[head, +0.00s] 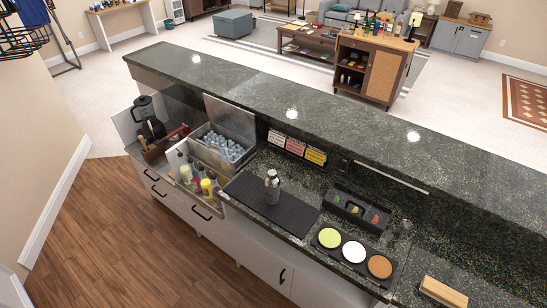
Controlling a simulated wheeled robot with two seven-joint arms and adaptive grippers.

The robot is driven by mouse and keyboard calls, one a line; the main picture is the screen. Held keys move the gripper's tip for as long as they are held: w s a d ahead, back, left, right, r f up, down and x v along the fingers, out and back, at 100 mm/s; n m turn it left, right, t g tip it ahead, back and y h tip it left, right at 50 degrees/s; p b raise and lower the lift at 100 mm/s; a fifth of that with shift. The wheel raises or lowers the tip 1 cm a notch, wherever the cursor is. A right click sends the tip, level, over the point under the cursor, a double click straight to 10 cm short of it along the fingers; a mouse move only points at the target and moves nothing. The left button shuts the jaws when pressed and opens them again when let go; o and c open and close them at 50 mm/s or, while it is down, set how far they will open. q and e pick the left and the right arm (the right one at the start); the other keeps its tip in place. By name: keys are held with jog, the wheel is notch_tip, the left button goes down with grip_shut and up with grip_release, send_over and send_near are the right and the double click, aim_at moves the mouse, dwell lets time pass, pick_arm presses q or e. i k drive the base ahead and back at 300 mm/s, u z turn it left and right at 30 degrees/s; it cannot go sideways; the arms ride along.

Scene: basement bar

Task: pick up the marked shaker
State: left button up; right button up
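A silver metal shaker (272,186) stands upright on a black ribbed bar mat (292,217) on the lower counter, near the middle of the head view. No marking on it can be made out at this size. Neither of my grippers shows in the head view, and nothing touches the shaker.
To the right are a black garnish tray (350,207) and a tray with three coloured discs (353,249). The raised granite bar top (330,112) runs behind.

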aim_at(272, 196)
jog(key=u, duration=0.2)
jog(key=k, duration=0.35)
jog(key=z, duration=1.8)
jog(key=i, duration=0.65)
jog(key=u, duration=0.85)
jog(key=i, duration=0.55)
jog(key=u, duration=0.55)
